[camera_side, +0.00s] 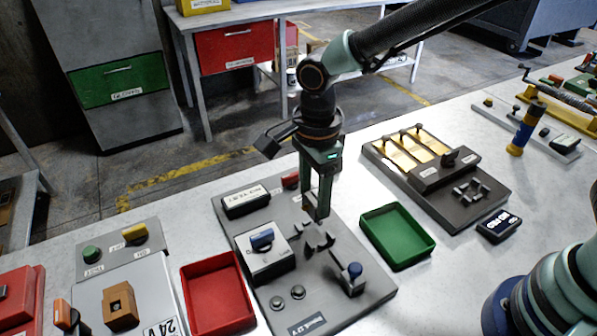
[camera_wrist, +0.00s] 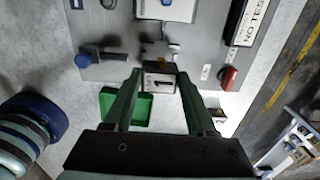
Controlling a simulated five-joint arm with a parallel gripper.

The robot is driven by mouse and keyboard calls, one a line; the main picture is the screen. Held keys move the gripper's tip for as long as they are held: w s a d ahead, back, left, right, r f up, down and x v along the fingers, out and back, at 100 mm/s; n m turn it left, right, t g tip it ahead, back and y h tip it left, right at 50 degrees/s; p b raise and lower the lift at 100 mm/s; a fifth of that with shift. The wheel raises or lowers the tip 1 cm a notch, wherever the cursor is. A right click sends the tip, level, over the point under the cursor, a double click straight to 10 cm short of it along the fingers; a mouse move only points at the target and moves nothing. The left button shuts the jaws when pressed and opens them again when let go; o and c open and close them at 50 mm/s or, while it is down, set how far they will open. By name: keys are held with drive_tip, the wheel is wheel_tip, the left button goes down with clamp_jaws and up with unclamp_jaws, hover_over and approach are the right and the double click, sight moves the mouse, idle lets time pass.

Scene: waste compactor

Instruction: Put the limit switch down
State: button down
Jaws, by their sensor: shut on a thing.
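My gripper (camera_side: 317,208) is shut on the limit switch and holds it above the grey board (camera_side: 371,296). In the wrist view, my gripper (camera_wrist: 159,78) has the limit switch (camera_wrist: 158,84) between its fingertips. The switch is a small block with a white face marked "1" and an amber bit at its far end. In the side view the fingers mostly hide it. Dark upright brackets (camera_side: 319,240) stand on the board just below my fingertips. Whether the switch touches them, I cannot tell.
The board also carries a blue-knobbed switch box (camera_side: 265,262), a blue-capped post (camera_side: 352,276) and a black meter (camera_side: 246,201). A red tray (camera_side: 217,292) lies to its left, a green tray (camera_side: 397,236) to its right. A dark fixture with yellow plates (camera_side: 410,152) stands behind the green tray.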

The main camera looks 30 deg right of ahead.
drive_tip(key=shift+f, duration=3.35)
drive_tip(key=shift+c, duration=1)
unclamp_jaws()
drive_tip(key=shift+f, duration=0.15)
